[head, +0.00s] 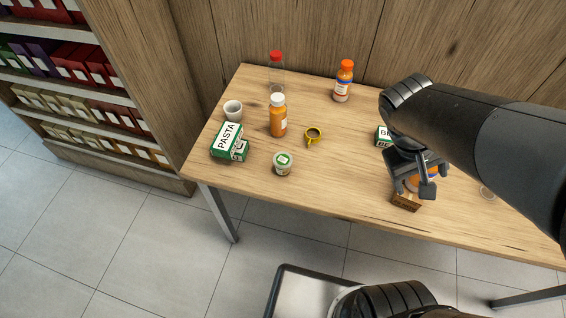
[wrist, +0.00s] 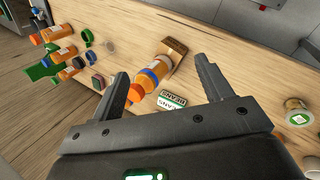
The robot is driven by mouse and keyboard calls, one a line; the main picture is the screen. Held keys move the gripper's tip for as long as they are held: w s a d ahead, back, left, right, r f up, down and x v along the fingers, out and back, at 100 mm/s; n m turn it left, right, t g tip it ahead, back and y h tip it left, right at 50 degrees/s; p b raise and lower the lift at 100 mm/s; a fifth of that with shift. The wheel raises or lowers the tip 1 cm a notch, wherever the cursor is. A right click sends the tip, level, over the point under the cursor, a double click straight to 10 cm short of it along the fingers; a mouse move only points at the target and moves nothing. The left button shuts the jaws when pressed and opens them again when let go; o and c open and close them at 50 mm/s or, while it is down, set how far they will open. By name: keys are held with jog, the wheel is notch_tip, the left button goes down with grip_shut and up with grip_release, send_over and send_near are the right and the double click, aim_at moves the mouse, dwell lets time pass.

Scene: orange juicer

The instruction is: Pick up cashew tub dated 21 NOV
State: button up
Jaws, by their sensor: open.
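A small tub with a green and white lid (head: 283,163) stands near the front edge of the table, left of my gripper. A clear round tub (wrist: 297,112) with a pale green label lies at the right in the wrist view. No date is readable on any tub. My gripper (head: 413,188) is open and empty, above the right part of the table. Between its fingers (wrist: 160,70) in the wrist view, an orange bottle (wrist: 149,77) shows below.
A brown box (head: 406,203) and a green BEANS box (head: 383,135) lie near my gripper. Farther left stand a PASTA box (head: 227,138), white cup (head: 233,110), yellow mug (head: 313,137), orange bottles (head: 278,118) (head: 343,82) and a red-capped clear bottle (head: 276,72). The table's front middle is clear.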

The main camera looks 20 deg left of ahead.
jog(key=w+a+f+n+t+h, duration=0.2)
jog(key=w+f+n+h, duration=0.2)
jog(key=w+n+h, duration=0.15)
jog(key=n+t+y, duration=0.6)
jog(key=n+t, duration=0.9)
jog(key=n, duration=0.4)
send_over(283, 153)
jog(key=s+d, duration=0.2)
jog(key=d, duration=0.7)
notch_tip(283, 153, down, 11)
jog(key=s+a+f+n+y, duration=0.1)
jog(key=a+f+n+y, duration=0.1)
jog(key=s+a+f+n+y, duration=0.1)
jog(key=a+f+n+y, duration=0.1)
jog(key=a+n+y, duration=0.1)
jog(key=s+a+f+n+y, duration=0.1)
jog(key=a+f+n+y, duration=0.1)
jog(key=a, duration=0.1)
jog(key=shift+s+f+n+y, duration=0.1)
jog(key=shift+f+n+y, duration=0.1)
jog(key=shift+n+y, duration=0.05)
jog(key=shift+f+n+y, duration=0.5)
jog(key=shift+x, duration=2.55)
jog(key=shift+d, duration=0.1)
jog(key=c, duration=0.9)
